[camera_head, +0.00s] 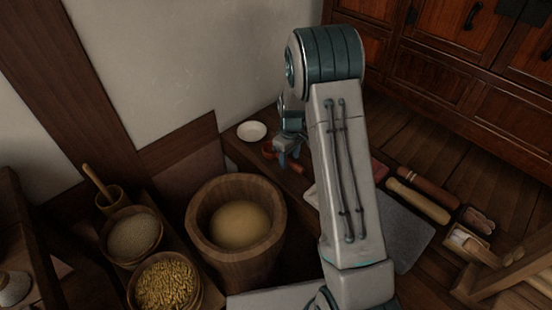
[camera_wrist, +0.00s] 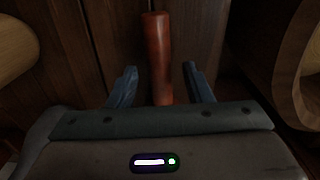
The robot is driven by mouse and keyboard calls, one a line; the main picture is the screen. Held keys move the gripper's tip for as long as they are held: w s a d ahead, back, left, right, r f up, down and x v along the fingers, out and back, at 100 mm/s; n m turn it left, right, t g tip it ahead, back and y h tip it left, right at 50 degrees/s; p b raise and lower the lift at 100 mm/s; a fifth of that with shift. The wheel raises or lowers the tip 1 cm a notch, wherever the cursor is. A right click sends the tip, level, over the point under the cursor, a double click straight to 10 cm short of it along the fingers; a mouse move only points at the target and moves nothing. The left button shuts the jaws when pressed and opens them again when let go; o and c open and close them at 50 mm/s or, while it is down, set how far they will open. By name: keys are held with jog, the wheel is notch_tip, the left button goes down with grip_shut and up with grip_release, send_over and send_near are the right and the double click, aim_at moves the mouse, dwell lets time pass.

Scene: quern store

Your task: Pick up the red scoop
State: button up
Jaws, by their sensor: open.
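The red scoop (camera_head: 297,168) lies on the low wooden bench by the wall in the head view, partly hidden by my gripper and arm. In the wrist view a smooth red-brown handle (camera_wrist: 157,50), which looks like the scoop's, points away from me between the two blue fingers. My gripper (camera_wrist: 159,72) is open, with a finger on each side of the handle and a visible gap on both sides. The scoop's bowl is not clear in the wrist view. In the head view my gripper (camera_head: 288,156) is low over the scoop, pointing down.
A white dish (camera_head: 251,131) sits left of the scoop. A large wooden tub (camera_head: 268,240) of meal stands in front. Bowls of grain (camera_head: 133,234) and pasta-like pieces (camera_head: 165,284) are at left. Wooden rollers (camera_head: 418,201) and a grey slab (camera_head: 405,232) lie right of my arm.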

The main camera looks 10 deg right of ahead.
notch_tip(320, 180, down, 2)
jog(key=shift+r, duration=0.1)
grip_shut()
